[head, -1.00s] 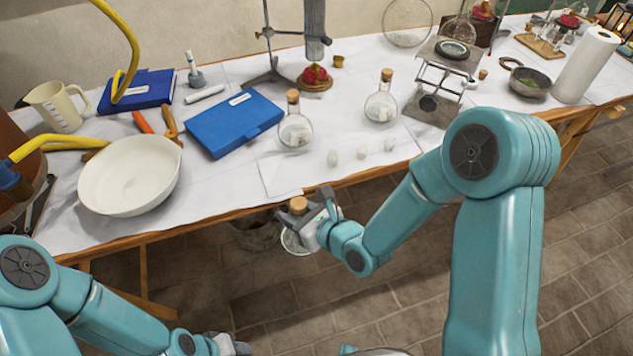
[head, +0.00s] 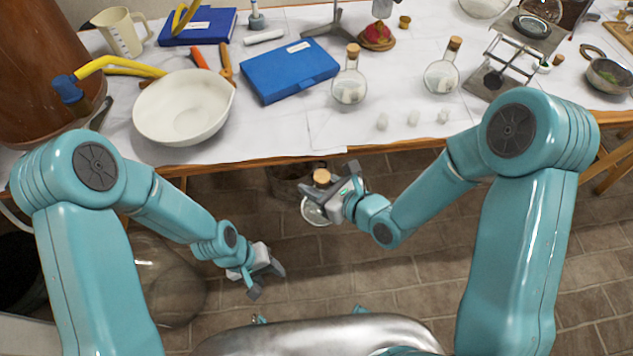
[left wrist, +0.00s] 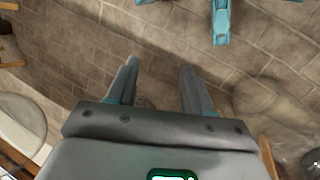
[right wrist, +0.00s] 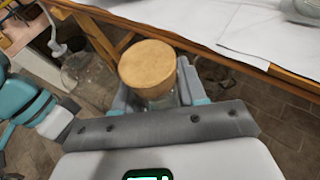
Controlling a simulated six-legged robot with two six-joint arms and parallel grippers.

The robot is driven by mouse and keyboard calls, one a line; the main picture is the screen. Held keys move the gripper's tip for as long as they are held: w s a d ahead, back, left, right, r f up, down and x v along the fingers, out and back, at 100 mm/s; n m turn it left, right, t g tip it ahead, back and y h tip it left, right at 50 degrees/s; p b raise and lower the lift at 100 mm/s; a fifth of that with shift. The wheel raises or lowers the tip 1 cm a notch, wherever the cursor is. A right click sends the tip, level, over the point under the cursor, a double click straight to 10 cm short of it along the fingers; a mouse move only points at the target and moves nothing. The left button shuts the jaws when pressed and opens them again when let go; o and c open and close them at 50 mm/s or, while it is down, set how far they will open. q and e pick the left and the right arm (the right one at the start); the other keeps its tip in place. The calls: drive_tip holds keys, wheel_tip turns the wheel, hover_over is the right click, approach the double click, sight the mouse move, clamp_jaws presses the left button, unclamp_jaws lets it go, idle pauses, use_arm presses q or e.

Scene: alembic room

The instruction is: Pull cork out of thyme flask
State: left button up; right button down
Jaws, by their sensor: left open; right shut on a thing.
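A round glass flask (head: 315,211) with a cork (head: 321,177) in its neck hangs in front of the table edge, over the floor. My right gripper (head: 340,183) is shut on this flask, around the neck. In the right wrist view the cork (right wrist: 147,66) stands up between the fingers, and the glass below it is mostly hidden. I cannot read a label on the flask. My left gripper (head: 267,280) is open and empty, lower and to the left of the flask. The left wrist view shows its two fingers (left wrist: 157,92) apart with only floor between them.
Two more corked flasks (head: 348,87) (head: 441,75) stand on the white-covered table (head: 290,135), with small white lumps (head: 412,118) near its edge. A white bowl (head: 183,107) and a blue case (head: 289,71) lie to the left. A large glass vessel (head: 165,280) stands on the floor, lower left.

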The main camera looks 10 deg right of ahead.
use_arm(q)
drive_tip(key=w+d+r+g+y, duration=0.1)
drive_tip(key=w+d+r+g, duration=0.1)
drive_tip(key=w+d+r, duration=0.5)
wheel_tip(320, 180, up, 24)
drive_tip(key=n+t+y, duration=0.4)
hover_over(322, 176)
wheel_tip(322, 176, down, 9)
drive_tip(key=shift+r, duration=0.1)
drive_tip(key=shift+c, duration=0.3)
drive_tip(key=c, duration=0.7)
drive_tip(key=shift+c, duration=0.4)
clamp_jaws()
